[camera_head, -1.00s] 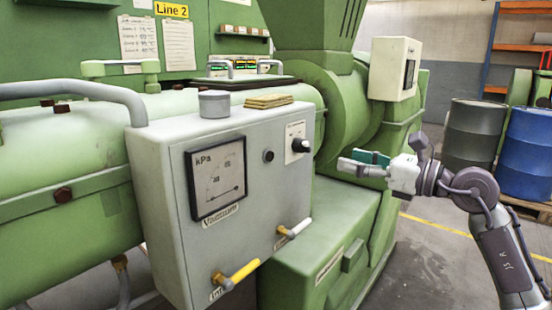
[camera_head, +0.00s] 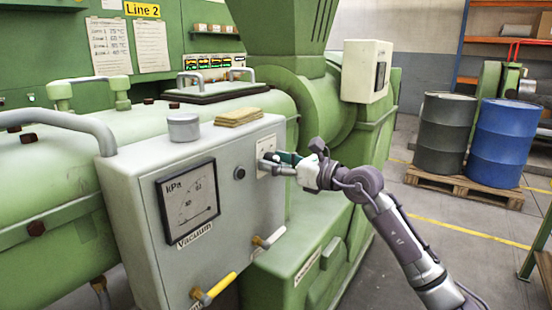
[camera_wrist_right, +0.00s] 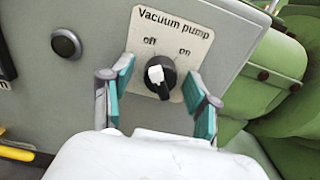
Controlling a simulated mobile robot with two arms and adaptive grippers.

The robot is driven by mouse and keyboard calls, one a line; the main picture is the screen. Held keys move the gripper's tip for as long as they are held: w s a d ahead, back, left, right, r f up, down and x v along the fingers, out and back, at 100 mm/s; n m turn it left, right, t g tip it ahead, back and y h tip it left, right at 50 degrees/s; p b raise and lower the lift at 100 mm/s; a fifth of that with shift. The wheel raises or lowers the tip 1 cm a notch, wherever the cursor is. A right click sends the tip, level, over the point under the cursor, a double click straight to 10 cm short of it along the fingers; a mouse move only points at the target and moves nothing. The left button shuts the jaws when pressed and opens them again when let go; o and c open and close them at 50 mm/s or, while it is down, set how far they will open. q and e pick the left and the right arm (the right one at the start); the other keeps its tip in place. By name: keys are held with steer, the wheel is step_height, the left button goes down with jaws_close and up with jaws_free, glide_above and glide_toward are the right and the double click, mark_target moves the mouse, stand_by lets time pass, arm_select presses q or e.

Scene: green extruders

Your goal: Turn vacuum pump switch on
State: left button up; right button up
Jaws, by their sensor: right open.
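The vacuum pump switch (camera_wrist_right: 161,76) is a black rotary knob with a white mark, on a label plate (camera_wrist_right: 190,30) reading "Vacuum pump", "off" and "on". Its white mark points up and slightly left, toward the "off" side. The plate sits on the grey control box (camera_head: 130,190). My right gripper (camera_head: 270,162) is at the box face in the head view and hides the knob there. In the right wrist view the open fingers (camera_wrist_right: 158,95) stand on either side of the knob, with gaps visible on both sides. My left gripper is not in view.
A black round button (camera_wrist_right: 66,44) is left of the plate. A kPa gauge (camera_head: 188,198), yellow-handled valve (camera_head: 216,288) and second valve (camera_head: 270,238) are on the box. A green extruder (camera_head: 325,110) stands behind. Drums (camera_head: 443,132) on a pallet are at right.

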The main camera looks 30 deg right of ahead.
steer(key=shift+c, duration=0.7)
jaws_close()
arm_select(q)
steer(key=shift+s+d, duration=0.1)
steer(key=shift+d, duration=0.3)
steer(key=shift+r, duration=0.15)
arm_select(e)
steer(key=shift+r+p, duration=0.1)
steer(key=shift+p, duration=0.2)
steer(key=shift+r+m+p, duration=0.1)
steer(key=shift+m+p, duration=0.7)
steer(key=shift+m, duration=0.4)
steer(key=m+p, duration=1)
steer(key=p, duration=0.3)
steer(key=shift+r, duration=0.15)
arm_select(q)
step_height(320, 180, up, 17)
steer(key=p, duration=0.2)
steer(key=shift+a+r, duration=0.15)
arm_select(e)
steer(key=shift+f+m, duration=0.25)
steer(key=shift+m, duration=0.65)
